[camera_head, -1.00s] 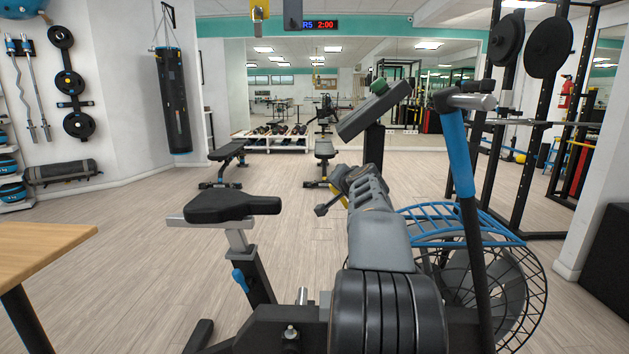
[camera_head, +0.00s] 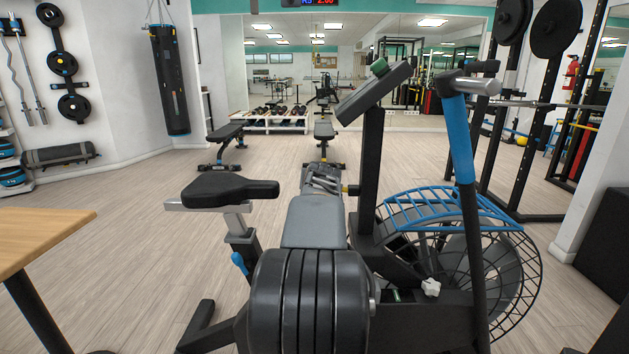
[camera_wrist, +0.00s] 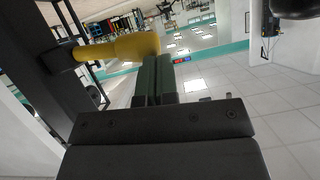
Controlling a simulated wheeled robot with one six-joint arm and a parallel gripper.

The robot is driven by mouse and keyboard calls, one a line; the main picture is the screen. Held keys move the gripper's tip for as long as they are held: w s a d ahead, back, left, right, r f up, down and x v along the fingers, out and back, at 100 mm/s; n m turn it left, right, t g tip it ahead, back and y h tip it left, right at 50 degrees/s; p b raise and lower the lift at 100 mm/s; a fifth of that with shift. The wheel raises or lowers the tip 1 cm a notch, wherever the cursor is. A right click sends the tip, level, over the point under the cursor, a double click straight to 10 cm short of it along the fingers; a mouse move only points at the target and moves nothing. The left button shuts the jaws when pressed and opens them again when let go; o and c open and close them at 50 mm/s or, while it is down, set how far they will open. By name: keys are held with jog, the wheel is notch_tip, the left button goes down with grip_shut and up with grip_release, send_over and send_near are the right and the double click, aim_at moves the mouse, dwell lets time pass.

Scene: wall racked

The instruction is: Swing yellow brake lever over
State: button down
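The yellow brake lever (camera_wrist: 130,47) shows in the wrist view at upper left. It has a thick rounded yellow end and a thinner stem that runs left to a dark mount (camera_wrist: 58,59). My gripper (camera_wrist: 156,60) has two dark green fingers lying side by side with no clear gap. It looks shut with nothing between the fingers. The fingertips overlap the lower edge of the lever's thick end in the picture. I cannot tell whether they touch it. The lever and my gripper are not clearly visible in the head view.
An exercise bike with a black seat (camera_head: 221,190) and a blue-topped fan cage (camera_head: 455,208) stands close in front. A wooden table (camera_head: 35,238) is at the left. A rack with black plates (camera_head: 512,20) stands at the right. Open floor (camera_head: 130,215) lies at left centre.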

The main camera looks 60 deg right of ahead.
jog(key=shift+f, duration=0.3)
dwell(0.5)
jog(key=w+p+v, duration=0.1)
jog(key=p+v, duration=0.1)
jog(key=v, duration=0.7)
jog(key=w+a+r+n+y+p, duration=0.2)
jog(key=a+p, duration=0.3)
jog(key=a, duration=0.2)
jog(key=w+a+r+n+y+p, duration=0.2)
jog(key=a+y+p, duration=0.1)
jog(key=a+p, duration=0.4)
jog(key=w+a+r+n+y+p, duration=0.2)
jog(key=a+p, duration=0.2)
jog(key=a, duration=0.4)
jog(key=s+a+r+n+g+y+p, duration=0.1)
jog(key=s+a+n+g+y+p, duration=0.1)
jog(key=a+p, duration=0.4)
jog(key=s+a+r+n+g+y+p, duration=0.2)
jog(key=s+a+n+p, duration=0.2)
jog(key=a, duration=0.8)
jog(key=s+p, duration=0.2)
jog(key=p, duration=0.1)
jog(key=shift+s+a+r+n, duration=0.25)
jog(key=shift+a+r+n, duration=0.05)
jog(key=shift+a, duration=0.05)
